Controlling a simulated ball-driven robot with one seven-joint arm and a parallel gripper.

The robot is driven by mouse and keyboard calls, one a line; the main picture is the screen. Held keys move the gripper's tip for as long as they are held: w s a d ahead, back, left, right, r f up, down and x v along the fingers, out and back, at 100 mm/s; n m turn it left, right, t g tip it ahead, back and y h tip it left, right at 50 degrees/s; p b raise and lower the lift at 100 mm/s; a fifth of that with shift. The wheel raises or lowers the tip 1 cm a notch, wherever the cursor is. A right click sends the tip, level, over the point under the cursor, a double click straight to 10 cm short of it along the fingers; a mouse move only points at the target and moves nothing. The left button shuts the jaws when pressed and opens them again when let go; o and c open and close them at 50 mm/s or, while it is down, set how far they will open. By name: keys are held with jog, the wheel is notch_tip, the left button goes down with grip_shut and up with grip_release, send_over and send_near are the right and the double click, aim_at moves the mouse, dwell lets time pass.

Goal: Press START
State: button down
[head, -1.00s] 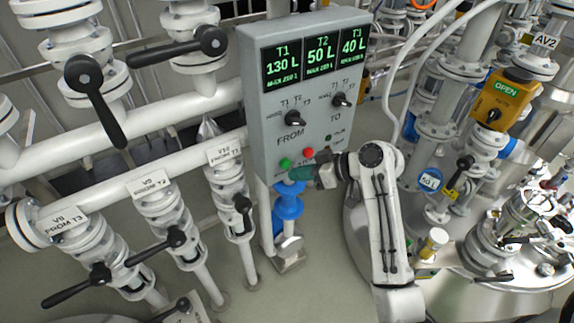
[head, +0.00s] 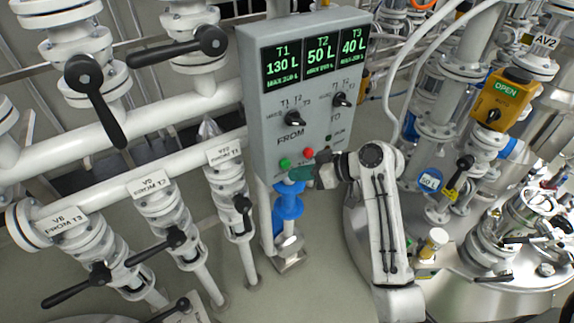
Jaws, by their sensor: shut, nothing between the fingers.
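The grey control box (head: 262,128) stands in the middle of the head view. Its screens read T1 130 L, T2 50 L and T3 40 L. A green button (head: 284,164) sits low on its front at the left, with a red button (head: 308,153) to its right. The label under the green button is too small to read. My gripper (head: 293,174) is shut and empty, with its tips just below and right of the green button. I cannot tell whether the tips touch the panel. The FROM knob (head: 294,119) and the TO knob (head: 341,100) sit above the buttons.
White pipes with black-handled valves (head: 165,207) fill the left side. A blue fitting (head: 288,205) is under the box. A yellow actuator marked OPEN (head: 504,98) and a steel vessel (head: 520,272) are at right. Floor shows between the left valves and my arm.

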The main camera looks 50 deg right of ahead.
jog(key=shift+w, duration=0.1)
dwell(0.4)
jog(key=shift+w+d, duration=0.15)
jog(key=shift+w, duration=0.2)
jog(key=shift+w+d, duration=0.15)
jog(key=shift+w, duration=0.3)
dwell(0.8)
dwell(0.3)
jog(key=shift+s+a+p, duration=0.3)
jog(key=shift+s, duration=0.6)
jog(key=s, duration=0.2)
jog(key=s+a+p, duration=0.1)
jog(key=s, duration=0.1)
jog(key=shift+s+a+p, duration=0.15)
jog(key=shift+s+p, duration=0.15)
jog(key=shift+s, duration=0.1)
